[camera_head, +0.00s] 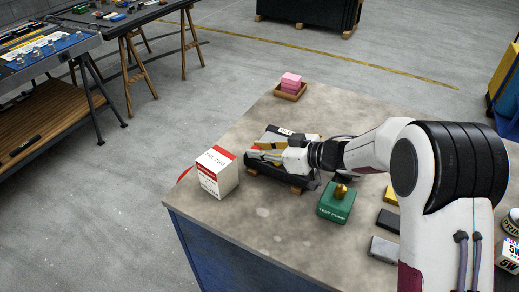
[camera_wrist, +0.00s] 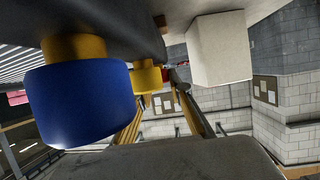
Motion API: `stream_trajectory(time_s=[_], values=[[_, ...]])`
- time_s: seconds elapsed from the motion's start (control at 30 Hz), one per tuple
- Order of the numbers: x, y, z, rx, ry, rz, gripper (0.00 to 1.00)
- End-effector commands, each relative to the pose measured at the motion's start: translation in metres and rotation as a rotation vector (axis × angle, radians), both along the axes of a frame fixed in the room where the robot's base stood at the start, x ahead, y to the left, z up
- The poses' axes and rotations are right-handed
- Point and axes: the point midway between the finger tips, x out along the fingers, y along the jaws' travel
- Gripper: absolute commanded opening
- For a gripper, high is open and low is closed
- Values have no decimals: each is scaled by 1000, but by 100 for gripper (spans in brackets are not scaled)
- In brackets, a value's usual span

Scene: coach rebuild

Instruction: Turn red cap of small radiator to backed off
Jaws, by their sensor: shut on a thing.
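The small radiator (camera_head: 284,134) is a dark block with a white label, lying on wooden supports on the worktable. My gripper (camera_head: 259,152) reaches in from the right, low over its front side. A bit of the red cap (camera_head: 256,147) shows at the fingertips, mostly hidden by them. In the wrist view my gripper's fingers (camera_wrist: 164,88) point away and are closed in on something; a small red patch shows near their tips. A large blue cap (camera_wrist: 80,105) on a brass neck stands close at left, apart from the fingers. The red cap's turn angle cannot be read.
A white and red carton (camera_head: 218,172) stands just left of the radiator. A green block with a brass knob (camera_head: 336,203) stands in front of my arm. A wooden tray (camera_head: 290,95) with pink blocks is behind. The table's (camera_head: 250,225) front left is clear.

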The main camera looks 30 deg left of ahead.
Motion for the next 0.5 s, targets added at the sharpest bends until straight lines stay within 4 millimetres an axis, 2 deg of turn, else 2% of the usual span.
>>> stream_trajectory(time_s=[0.2,0.23,0.3,0.5], values=[[0,1,4,6,-5,1,0],[0,1,4,6,-4,0,22],[0,1,3,5,-4,0,36],[0,0,1,2,-1,-1,36]])
